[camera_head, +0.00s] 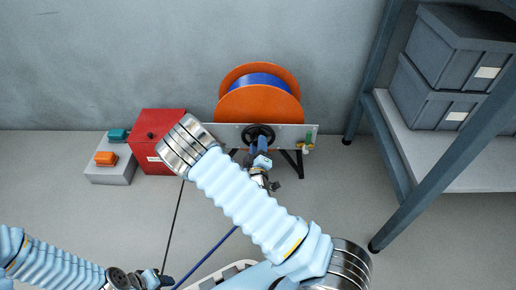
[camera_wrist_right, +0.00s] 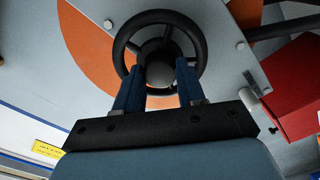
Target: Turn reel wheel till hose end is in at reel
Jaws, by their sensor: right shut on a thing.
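The hose reel (camera_head: 259,104) has orange side discs with blue hose (camera_head: 258,80) wound between them. It stands on a frame by the back wall. A small black wheel (camera_head: 251,132) sits on the front plate; the right wrist view shows its round rim and hub (camera_wrist_right: 160,45). My right gripper (camera_head: 262,150) is at this wheel, its two blue fingers (camera_wrist_right: 158,72) closed on its near part. A blue hose length (camera_head: 208,254) runs along the floor toward the bottom edge. I cannot make out its end. My left gripper (camera_head: 152,279) is low at the left, its jaws unclear.
A red box (camera_head: 160,135) and a grey box (camera_head: 112,171) with green and orange parts stand left of the reel. A shelf rack (camera_head: 422,134) with dark crates (camera_head: 425,96) stands right. A thin dark line (camera_head: 174,225) crosses the floor.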

